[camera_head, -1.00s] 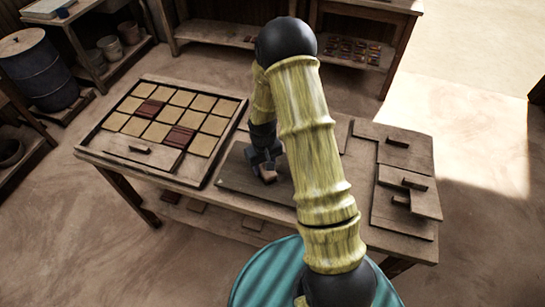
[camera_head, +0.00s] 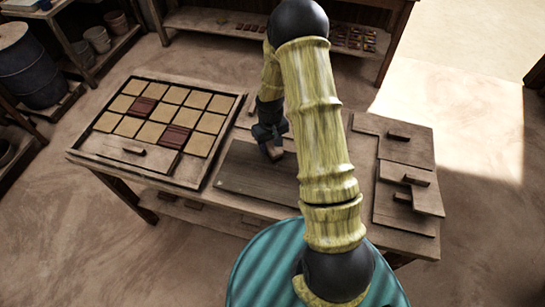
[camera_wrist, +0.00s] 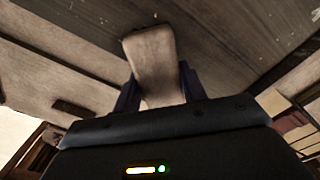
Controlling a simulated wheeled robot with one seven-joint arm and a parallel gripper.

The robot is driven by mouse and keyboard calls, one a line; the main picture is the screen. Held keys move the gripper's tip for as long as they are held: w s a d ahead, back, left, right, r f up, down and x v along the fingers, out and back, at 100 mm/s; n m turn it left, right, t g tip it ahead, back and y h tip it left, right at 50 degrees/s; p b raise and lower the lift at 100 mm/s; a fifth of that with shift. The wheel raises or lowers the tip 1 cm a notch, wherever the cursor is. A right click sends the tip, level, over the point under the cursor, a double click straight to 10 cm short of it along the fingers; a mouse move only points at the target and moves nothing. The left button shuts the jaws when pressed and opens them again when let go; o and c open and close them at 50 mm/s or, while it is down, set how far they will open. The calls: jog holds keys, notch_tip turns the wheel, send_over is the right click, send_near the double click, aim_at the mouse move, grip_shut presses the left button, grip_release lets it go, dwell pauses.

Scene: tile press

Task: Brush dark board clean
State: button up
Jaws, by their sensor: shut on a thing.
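The dark board (camera_head: 245,172) lies flat on the workbench, right of the tile tray, with its right part hidden behind my arm. My gripper (camera_head: 268,137) is over the far part of the board. It is shut on a pale wooden block-like brush (camera_wrist: 152,58), which also shows small in the head view (camera_head: 273,152). In the wrist view the dark board (camera_wrist: 225,30) fills the upper right, with a few small pale specks on it. The brush's far end is at or close above the board; I cannot tell whether it touches.
The tile tray (camera_head: 236,98) holds yellow and dark red tiles and a handled wooden plate (camera_head: 125,152). Several handled wooden plates (camera_head: 407,145) lie at the bench's right end. A shelf (camera_head: 220,22) stands behind. The floor beyond the bench is clear.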

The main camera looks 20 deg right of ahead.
jog(key=r, duration=0.1)
jog(key=r+p, duration=0.1)
jog(key=shift+s+a+r, duration=0.15)
jog(key=shift+s+r, duration=0.1)
jog(key=shift+r, duration=0.1)
jog(key=shift+d+r+p, duration=0.2)
jog(key=shift+r+p, duration=0.6)
jog(key=shift+r, duration=0.25)
jog(key=shift+s+a+r+p, duration=0.1)
jog(key=shift+r+p, duration=0.45)
jog(key=shift+r, duration=0.5)
